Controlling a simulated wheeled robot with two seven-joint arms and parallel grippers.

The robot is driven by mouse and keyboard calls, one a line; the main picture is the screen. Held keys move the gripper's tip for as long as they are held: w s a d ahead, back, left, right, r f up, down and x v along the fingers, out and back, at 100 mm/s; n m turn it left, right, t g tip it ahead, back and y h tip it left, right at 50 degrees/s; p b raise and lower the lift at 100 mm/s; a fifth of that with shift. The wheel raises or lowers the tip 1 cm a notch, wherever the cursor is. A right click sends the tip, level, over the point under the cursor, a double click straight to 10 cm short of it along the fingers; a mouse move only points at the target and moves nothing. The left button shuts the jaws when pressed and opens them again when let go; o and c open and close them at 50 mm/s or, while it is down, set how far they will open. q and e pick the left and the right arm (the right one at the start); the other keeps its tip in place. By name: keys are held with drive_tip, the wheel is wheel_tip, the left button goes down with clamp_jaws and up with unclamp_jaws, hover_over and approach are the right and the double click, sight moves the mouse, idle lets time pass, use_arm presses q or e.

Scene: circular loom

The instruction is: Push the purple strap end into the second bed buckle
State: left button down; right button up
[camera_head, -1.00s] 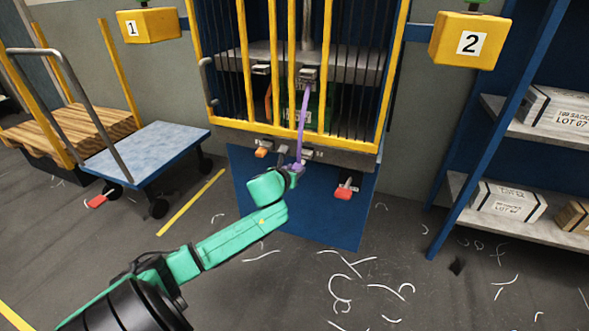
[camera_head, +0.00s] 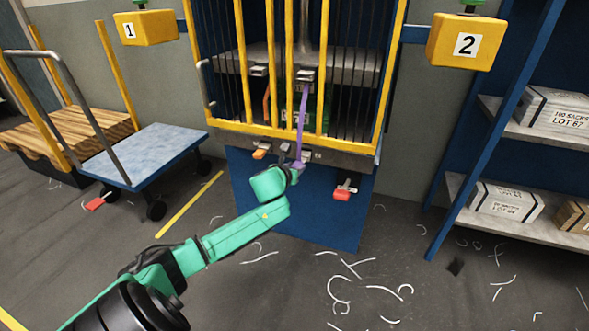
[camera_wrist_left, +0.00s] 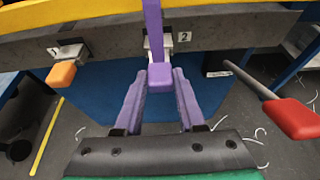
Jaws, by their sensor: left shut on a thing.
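The purple strap (camera_head: 303,105) hangs down in front of the yellow-barred loom and ends in a purple block, the strap end (camera_wrist_left: 160,76). My left gripper (camera_wrist_left: 164,72) has its purple-looking fingers shut on the strap end, just below the bed edge. The second bed buckle (camera_wrist_left: 148,46), left of the label 2, is partly hidden behind the strap. The strap end appears just below and in front of it; I cannot tell whether they touch. In the head view my left gripper (camera_head: 297,167) is small at the bed's underside. My right gripper is out of view.
An orange strap end (camera_wrist_left: 61,74) sits under the first buckle, at left. A red-ended lever (camera_wrist_left: 290,117) sticks out at right. The grey bed edge (camera_wrist_left: 105,38) runs just above the gripper. A blue panel (camera_head: 320,215) is behind the arm. A blue cart (camera_head: 145,150) stands left.

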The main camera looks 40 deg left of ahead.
use_arm(q)
drive_tip(key=shift+w, duration=0.1)
idle(0.3)
drive_tip(key=shift+w+a, duration=0.2)
drive_tip(key=shift+w, duration=0.3)
drive_tip(key=shift+w+a, duration=0.2)
drive_tip(key=shift+w, duration=0.3)
drive_tip(key=shift+c, duration=2.1)
unclamp_jaws()
drive_tip(key=shift+s, duration=0.1)
drive_tip(key=p+v, duration=0.5)
drive_tip(key=v, duration=0.9)
drive_tip(key=shift+s, duration=0.2)
drive_tip(key=shift+d, duration=0.1)
